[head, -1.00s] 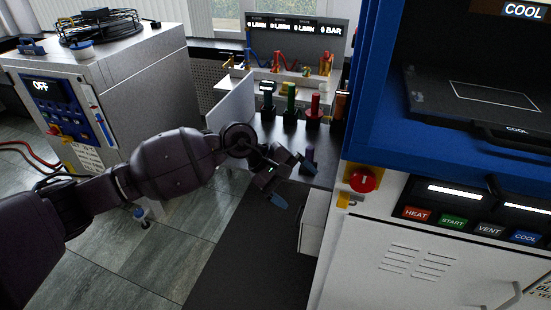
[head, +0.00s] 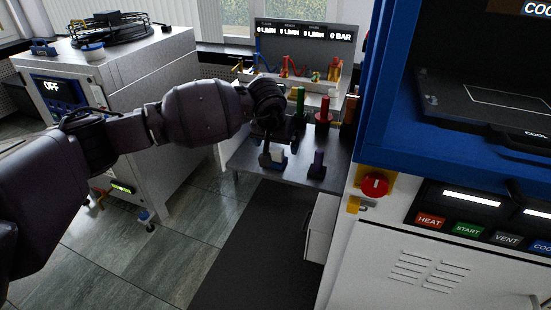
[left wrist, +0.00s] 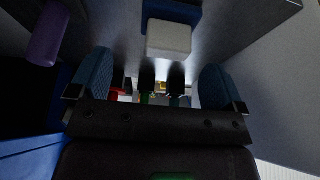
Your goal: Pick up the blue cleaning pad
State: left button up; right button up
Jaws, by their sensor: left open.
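The blue cleaning pad (head: 280,161) lies near the front edge of the dark bench, with a white block on top, partly hidden by my left gripper. In the left wrist view the blue pad (left wrist: 172,12) is at the top centre, with its white block toward the camera. My left gripper (head: 280,147) is at the pad in the head view. In the left wrist view its two blue-padded fingers (left wrist: 157,82) are spread wide and empty, with the white block between their lines and beyond the tips. My right gripper is not in view.
Green (head: 300,100) and red (head: 324,110) handled tools stand behind. The blue-framed press (head: 385,120) closes off the right. A grey cabinet (head: 150,65) stands left. Open floor lies in front.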

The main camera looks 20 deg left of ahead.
aim_at(275, 149)
pick_arm(q)
jog(key=shift+a+x, duration=0.15)
jog(key=shift+x, duration=1.25)
jog(key=shift+a+x, duration=0.2)
jog(key=shift+x, duration=1.2)
jog(key=shift+s, duration=0.1)
jog(key=c, duration=1)
